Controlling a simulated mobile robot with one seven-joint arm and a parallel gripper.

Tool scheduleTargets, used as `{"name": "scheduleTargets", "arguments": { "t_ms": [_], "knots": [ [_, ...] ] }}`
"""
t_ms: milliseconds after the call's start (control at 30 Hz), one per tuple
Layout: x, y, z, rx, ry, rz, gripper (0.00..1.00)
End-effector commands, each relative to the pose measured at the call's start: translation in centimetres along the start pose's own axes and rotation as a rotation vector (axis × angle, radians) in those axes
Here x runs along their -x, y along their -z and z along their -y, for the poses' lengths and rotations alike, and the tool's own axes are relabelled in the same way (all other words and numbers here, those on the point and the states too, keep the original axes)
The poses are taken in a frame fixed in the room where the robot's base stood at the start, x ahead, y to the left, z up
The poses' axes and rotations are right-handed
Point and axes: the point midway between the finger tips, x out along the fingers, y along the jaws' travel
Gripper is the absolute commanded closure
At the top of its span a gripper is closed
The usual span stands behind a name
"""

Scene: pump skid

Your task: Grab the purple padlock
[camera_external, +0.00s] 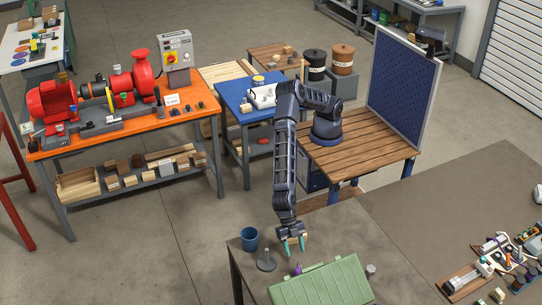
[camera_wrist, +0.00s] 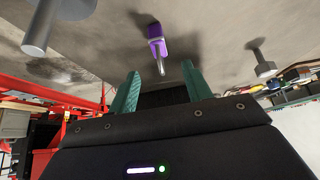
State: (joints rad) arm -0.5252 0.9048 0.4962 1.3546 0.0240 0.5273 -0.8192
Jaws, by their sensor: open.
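The purple padlock (camera_external: 297,269) stands small on the near worktable, beside the left end of a green case. In the wrist view the padlock (camera_wrist: 156,32) shows a purple body and a silver shackle pointing toward my gripper. My gripper (camera_external: 292,245) hangs above the table with its green fingers apart and nothing between them. In the wrist view the padlock lies just beyond the open fingertips (camera_wrist: 160,70), roughly centred between them and apart from both.
The green case (camera_external: 325,285) lies right of the padlock. A grey post on a round base (camera_external: 266,262) stands to its left, with a blue cup (camera_external: 249,239) behind. A small grey knob (camera_external: 371,268) is beyond the case. The table's left edge is close.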

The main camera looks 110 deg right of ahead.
Motion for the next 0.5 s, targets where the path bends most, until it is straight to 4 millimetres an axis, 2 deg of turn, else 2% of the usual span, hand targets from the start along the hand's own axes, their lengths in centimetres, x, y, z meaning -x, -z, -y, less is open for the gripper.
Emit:
{"name": "scheduleTargets", "arguments": {
  "t_ms": [233,500],
  "knots": [
    [-2.0,0.1,0.2,0.004,0.005,-0.003,0.51],
    [-5.7,0.1,0.2,0.004,0.005,-0.003,0.51]
  ]
}}
